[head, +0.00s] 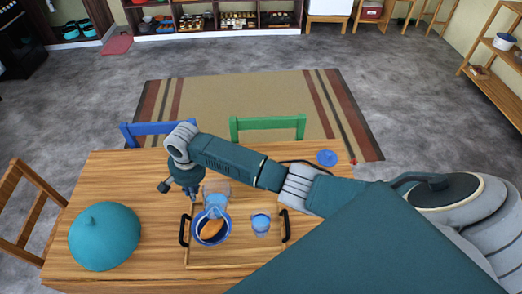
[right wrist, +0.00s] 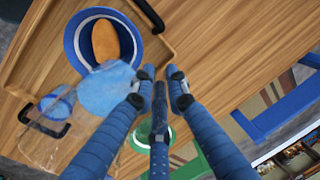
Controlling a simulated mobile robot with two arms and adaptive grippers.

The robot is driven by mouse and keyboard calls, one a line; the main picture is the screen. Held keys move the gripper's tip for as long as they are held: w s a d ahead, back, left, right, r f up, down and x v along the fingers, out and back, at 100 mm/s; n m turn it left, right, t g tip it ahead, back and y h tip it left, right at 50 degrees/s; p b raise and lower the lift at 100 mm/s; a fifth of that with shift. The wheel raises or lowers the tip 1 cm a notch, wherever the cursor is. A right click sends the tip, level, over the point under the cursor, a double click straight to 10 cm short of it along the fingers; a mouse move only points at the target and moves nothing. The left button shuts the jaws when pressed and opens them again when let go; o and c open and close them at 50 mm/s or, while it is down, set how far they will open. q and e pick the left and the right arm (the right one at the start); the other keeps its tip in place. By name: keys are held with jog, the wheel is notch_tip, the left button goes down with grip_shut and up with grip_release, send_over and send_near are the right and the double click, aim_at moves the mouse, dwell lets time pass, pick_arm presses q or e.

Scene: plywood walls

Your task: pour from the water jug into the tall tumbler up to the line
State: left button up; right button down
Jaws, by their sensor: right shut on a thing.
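The water jug (head: 217,188) is clear with pale blue water in it. It is above the far part of the tray, overlapping the bowl in the head view. In the right wrist view its water (right wrist: 105,90) is left of the fingers. My right gripper (head: 186,192) is shut on the jug from its left side; the fingertips (right wrist: 161,76) show in the wrist view. The exact tilt is hard to tell. The tall tumbler (head: 261,224) stands on the tray to the right of the bowl, with blue liquid in it. Its line cannot be made out. My left gripper is not in view.
The wooden tray (head: 240,262) has black handles. On it is a blue bowl (head: 203,241) with a brown oblong thing. A teal dome (head: 104,237) is at the table's left, a blue disc (head: 327,157) at the far right. Blue and green chairs line the far edge.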

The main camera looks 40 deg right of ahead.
jog(key=shift+w+a+f+g+h+b, duration=0.2)
jog(key=shift+w+f+g+h+b, duration=0.05)
jog(key=shift+f+g+h+b, duration=0.1)
jog(key=shift+w+a+f+g+h+b, duration=0.15)
jog(key=shift+f+g+h+b, duration=0.15)
jog(key=shift+b, duration=0.35)
notch_tip(320, 180, up, 3)
jog(key=p, duration=0.3)
jog(key=shift+r, duration=0.4)
notch_tip(320, 180, up, 3)
jog(key=shift+r+b, duration=0.2)
jog(key=shift+b, duration=0.1)
